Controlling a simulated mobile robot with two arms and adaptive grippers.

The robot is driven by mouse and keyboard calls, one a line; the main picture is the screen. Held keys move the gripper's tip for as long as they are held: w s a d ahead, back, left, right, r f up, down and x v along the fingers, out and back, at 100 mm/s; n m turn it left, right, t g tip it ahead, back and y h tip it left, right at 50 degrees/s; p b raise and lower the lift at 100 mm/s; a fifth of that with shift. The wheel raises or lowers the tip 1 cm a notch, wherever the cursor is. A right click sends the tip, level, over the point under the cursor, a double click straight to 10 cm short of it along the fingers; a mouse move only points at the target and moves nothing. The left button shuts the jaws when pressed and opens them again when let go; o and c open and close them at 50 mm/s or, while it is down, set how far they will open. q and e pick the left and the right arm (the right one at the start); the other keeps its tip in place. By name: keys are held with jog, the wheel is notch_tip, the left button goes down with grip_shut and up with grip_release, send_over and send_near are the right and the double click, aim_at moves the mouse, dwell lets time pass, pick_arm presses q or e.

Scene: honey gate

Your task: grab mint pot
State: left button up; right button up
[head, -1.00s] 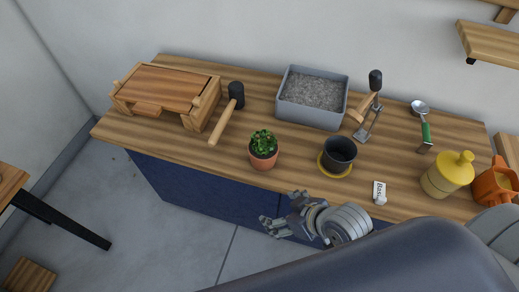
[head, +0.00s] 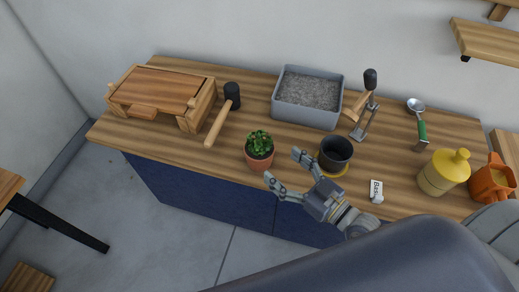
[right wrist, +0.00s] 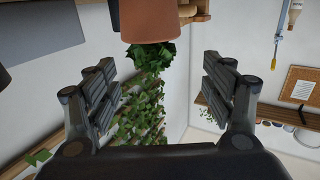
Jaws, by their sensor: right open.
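The mint pot is a terracotta pot (head: 259,161) with a bushy green plant (head: 259,143), upright near the front edge of the wooden counter. My right gripper (head: 283,171) is open and empty, just right of the pot in the head view, fingers pointing toward it. In the right wrist view the terracotta pot (right wrist: 150,20) and its foliage (right wrist: 150,55) show upside down at the top, between the two spread fingers and beyond them. The fingers do not touch the pot. My left gripper is not in view.
A mallet (head: 219,121) lies left of the mint pot. A grey tray of gravel (head: 308,98) is behind. A white tag (head: 376,190) and yellow bottle (head: 443,172) are at right.

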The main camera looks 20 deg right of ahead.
aim_at(259, 141)
jog(key=x, duration=0.5)
jog(key=shift+w+d+r+p, duration=0.15)
jog(key=shift+w+d+p, duration=0.15)
jog(key=shift+w+p, duration=0.1)
jog(key=shift+p+x, duration=0.45)
jog(key=shift+x, duration=2.2)
jog(key=shift+d, duration=0.15)
jog(key=c, duration=1.3)
jog(key=shift+r, duration=0.1)
jog(key=shift+c, duration=0.9)
